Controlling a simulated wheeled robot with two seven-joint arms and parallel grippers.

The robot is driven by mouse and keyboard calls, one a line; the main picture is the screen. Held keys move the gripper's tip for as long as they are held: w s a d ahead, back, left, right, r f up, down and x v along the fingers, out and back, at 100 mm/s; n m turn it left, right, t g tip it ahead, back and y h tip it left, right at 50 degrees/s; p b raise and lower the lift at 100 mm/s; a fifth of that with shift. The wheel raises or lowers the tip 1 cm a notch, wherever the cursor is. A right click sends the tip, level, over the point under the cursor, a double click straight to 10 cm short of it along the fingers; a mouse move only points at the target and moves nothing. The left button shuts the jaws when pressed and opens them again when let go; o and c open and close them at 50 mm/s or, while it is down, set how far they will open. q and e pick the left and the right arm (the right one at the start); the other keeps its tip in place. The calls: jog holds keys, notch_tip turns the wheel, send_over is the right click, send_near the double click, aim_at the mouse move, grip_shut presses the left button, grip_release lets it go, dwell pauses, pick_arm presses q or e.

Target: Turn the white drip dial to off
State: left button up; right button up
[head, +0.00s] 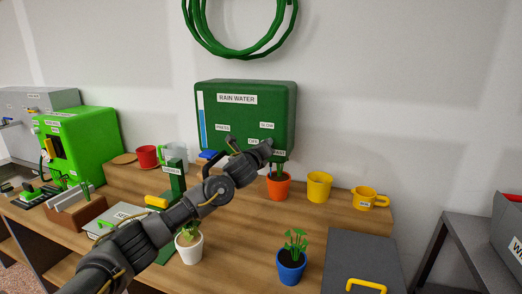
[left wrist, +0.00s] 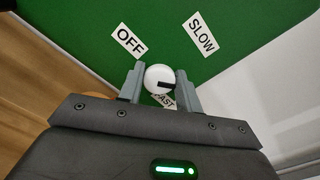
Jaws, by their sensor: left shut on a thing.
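The green rain water tank (head: 215,112) hangs on the back wall, with a blue level strip on its left side. In the left wrist view the white dial (left wrist: 160,75) sits on the green face between OFF, SLOW and FAST labels. Its black mark is on the lower right side, away from the OFF label (left wrist: 129,40) and nearer FAST, which is partly covered. My left gripper (left wrist: 159,84) is shut on the dial, a finger on each side. In the head view my left gripper (head: 262,150) is at the tank's lower right and hides the dial.
An orange pot (head: 278,188), a yellow pot (head: 319,187) and a yellow mug (head: 366,198) stand below and right of the tank. A white pot (head: 189,248) and a blue pot (head: 291,270) with plants stand in front, near my left arm.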

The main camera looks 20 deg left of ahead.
pick_arm(q)
jog(key=shift+d+f+n+p, duration=0.15)
jog(key=shift+n+p, duration=1.5)
jog(key=shift+n, duration=5.6)
jog(key=shift+a+f+n+p, duration=0.15)
jog(key=shift+n+p, duration=1.5)
jog(key=shift+n, duration=5.6)
jog(key=shift+d+f, duration=0.1)
jog(key=o, duration=0.9)
